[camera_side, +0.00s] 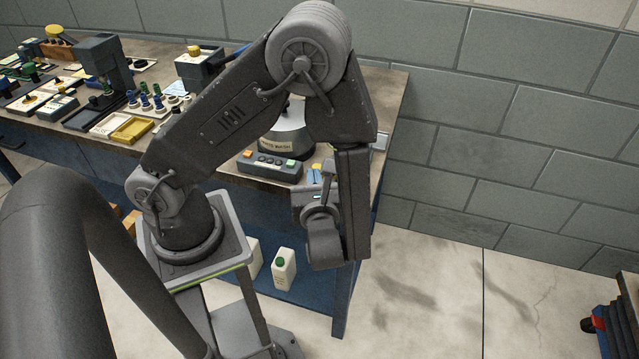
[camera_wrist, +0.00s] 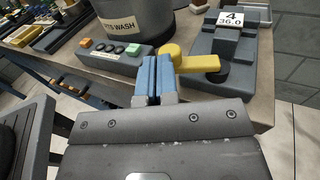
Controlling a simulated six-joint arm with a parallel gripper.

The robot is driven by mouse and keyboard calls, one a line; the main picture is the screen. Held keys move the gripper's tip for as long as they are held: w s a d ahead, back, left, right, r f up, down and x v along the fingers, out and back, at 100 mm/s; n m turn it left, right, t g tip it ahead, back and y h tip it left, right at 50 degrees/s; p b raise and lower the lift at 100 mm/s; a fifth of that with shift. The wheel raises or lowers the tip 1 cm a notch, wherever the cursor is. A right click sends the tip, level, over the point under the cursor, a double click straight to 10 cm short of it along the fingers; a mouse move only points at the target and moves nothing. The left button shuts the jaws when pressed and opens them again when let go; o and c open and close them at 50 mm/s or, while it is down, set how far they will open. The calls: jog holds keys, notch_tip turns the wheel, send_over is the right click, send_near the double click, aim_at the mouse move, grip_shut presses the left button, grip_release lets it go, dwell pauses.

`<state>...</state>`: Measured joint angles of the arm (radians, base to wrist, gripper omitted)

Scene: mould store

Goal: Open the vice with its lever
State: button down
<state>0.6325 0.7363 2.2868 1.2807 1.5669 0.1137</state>
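The vice (camera_wrist: 232,45) is a dark grey block on a grey base at the right of the wrist view, with a white tag reading "4 36.0". Its yellow lever (camera_wrist: 200,63) points left from a dark pivot, and its rounded end is just beyond the right fingertip. My gripper (camera_wrist: 155,75) has blue fingers that lie side by side with no clear gap and nothing seen between them. I cannot tell whether they touch the lever. In the side view my gripper (camera_side: 316,177) is at the bench's front edge; my arm hides most of the vice.
A grey control box (camera_side: 270,166) with coloured buttons stands left of my gripper, in front of the parts washer (camera_side: 290,137). The bench (camera_side: 395,88) ends to the right of the vice. A white bottle with a green cap (camera_side: 284,272) stands low, below the bench top.

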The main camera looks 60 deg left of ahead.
jog(key=shift+s+x, duration=0.15)
jog(key=shift+x, duration=0.9)
jog(key=shift+s+x, duration=0.1)
jog(key=shift+x, duration=1.85)
jog(key=shift+w+a+r+m+t+h, duration=0.15)
jog(key=shift+w+m+t+h, duration=0.15)
jog(key=shift+w+m+t, duration=0.3)
jog(key=shift+s+t, duration=0.1)
jog(key=shift+t, duration=0.2)
jog(key=v, duration=1.4)
jog(key=shift+a, duration=0.1)
